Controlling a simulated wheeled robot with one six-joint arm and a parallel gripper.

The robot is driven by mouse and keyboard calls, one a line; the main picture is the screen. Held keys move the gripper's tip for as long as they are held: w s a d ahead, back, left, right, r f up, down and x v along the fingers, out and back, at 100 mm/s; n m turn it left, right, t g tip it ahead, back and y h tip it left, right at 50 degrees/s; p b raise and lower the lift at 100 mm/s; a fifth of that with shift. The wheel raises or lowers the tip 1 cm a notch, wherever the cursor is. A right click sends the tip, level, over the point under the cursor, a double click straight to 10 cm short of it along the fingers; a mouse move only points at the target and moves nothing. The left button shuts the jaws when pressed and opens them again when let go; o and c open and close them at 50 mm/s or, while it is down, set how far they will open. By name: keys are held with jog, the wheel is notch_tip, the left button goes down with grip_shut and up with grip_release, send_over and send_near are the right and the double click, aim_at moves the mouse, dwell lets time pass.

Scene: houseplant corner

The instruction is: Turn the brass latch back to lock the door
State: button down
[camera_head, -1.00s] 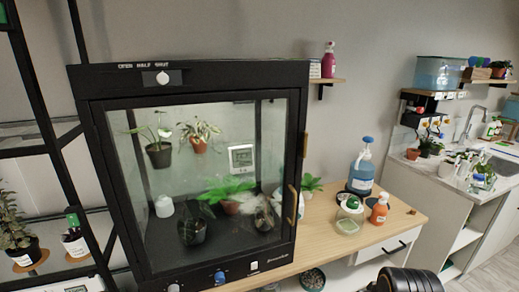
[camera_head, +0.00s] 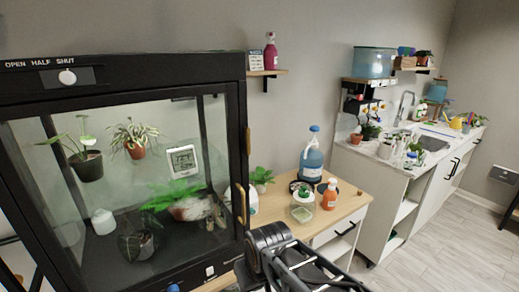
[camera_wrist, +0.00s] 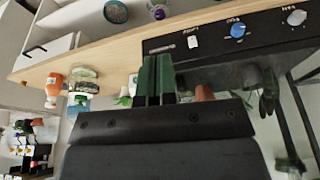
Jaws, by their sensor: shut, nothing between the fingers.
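The black-framed glass plant cabinet (camera_head: 122,70) fills the left of the head view, and its glass door looks closed. A small brass piece (camera_head: 248,140), which looks like the latch, sits upright on the right frame edge. A longer brass handle (camera_head: 240,204) stands below it. I cannot tell how the latch is turned. My arm rises at the bottom centre, by the cabinet's lower right corner. In the wrist view my gripper (camera_wrist: 156,78) is shut and empty, its dark green fingers together in front of the cabinet's lower panel (camera_wrist: 215,35). The latch is not visible there.
The wooden table (camera_head: 345,205) beside the cabinet carries a blue jug (camera_head: 312,158), an orange bottle (camera_head: 329,196) and a lidded jar (camera_head: 302,207). A small plant (camera_head: 261,178) stands near the cabinet's right side. Open floor (camera_head: 440,240) lies to the right.

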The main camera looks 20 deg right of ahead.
jog(key=w+d+r+m+y+p, duration=0.3)
jog(key=w+d+r+m+y, duration=0.25)
jog(key=w+r+y, duration=0.4)
jog(key=w+d+r+m+t+y+p, duration=0.1)
jog(key=w+d+r+t+y, duration=0.1)
jog(key=d+r, duration=0.4)
jog(key=w+d+r+m+t+y+p, duration=0.1)
jog(key=d+r+t, duration=0.4)
jog(key=d, duration=0.6)
jog(key=shift+w+d+r+y, duration=0.35)
jog(key=shift+w+r+y, duration=0.45)
jog(key=shift+w, duration=0.35)
jog(key=p, duration=0.5)
send_near(247, 141)
jog(key=shift+w+a+f, duration=1.5)
jog(key=shift+w+a, duration=0.6)
jog(key=shift+w, duration=0.5)
